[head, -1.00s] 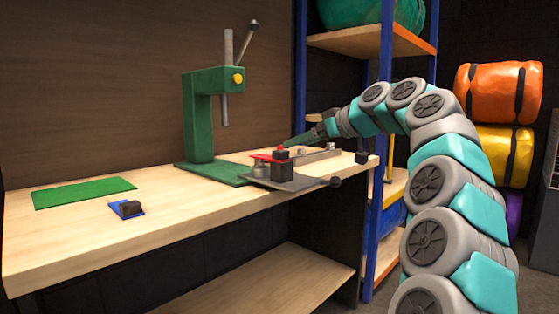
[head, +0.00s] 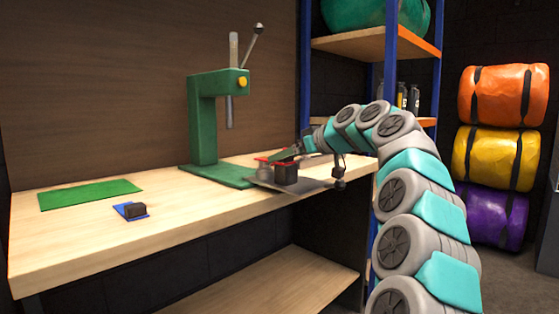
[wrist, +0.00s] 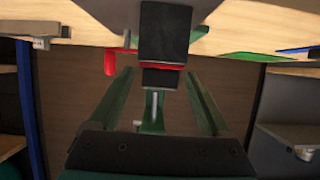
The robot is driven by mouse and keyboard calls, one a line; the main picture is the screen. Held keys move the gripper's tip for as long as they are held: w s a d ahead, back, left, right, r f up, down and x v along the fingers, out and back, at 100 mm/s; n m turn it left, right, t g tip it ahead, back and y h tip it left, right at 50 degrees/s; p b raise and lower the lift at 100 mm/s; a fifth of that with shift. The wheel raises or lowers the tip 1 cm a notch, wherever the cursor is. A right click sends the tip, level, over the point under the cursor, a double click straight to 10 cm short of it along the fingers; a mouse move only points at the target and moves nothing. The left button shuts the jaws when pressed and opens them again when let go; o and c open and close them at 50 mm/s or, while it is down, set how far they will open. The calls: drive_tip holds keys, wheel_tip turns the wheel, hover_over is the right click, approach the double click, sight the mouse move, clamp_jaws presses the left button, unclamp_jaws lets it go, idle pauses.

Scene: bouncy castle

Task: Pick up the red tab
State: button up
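The red tab (head: 262,159) lies by a dark block (head: 287,173) on a grey plate (head: 262,183) near the bench's right end. My gripper (head: 284,156) is at the block from the right and partly hides the tab. In the wrist view, the red tab (wrist: 159,66) shows as a red strip across a black block (wrist: 165,35), with a red piece (wrist: 110,62) hanging at its left. The two green fingers of my gripper (wrist: 160,78) are apart, either side of the block's lower end. Contact with it cannot be told.
A green press (head: 203,120) stands behind on the bench (head: 90,235). A blue tab with a dark block (head: 131,210) and a green mat (head: 90,194) lie at left. A blue-framed shelf (head: 390,60) stands close behind my arm. The bench's middle is clear.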

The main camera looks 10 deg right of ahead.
clamp_jaws()
idle(0.4)
drive_tip(key=shift+r, duration=0.15)
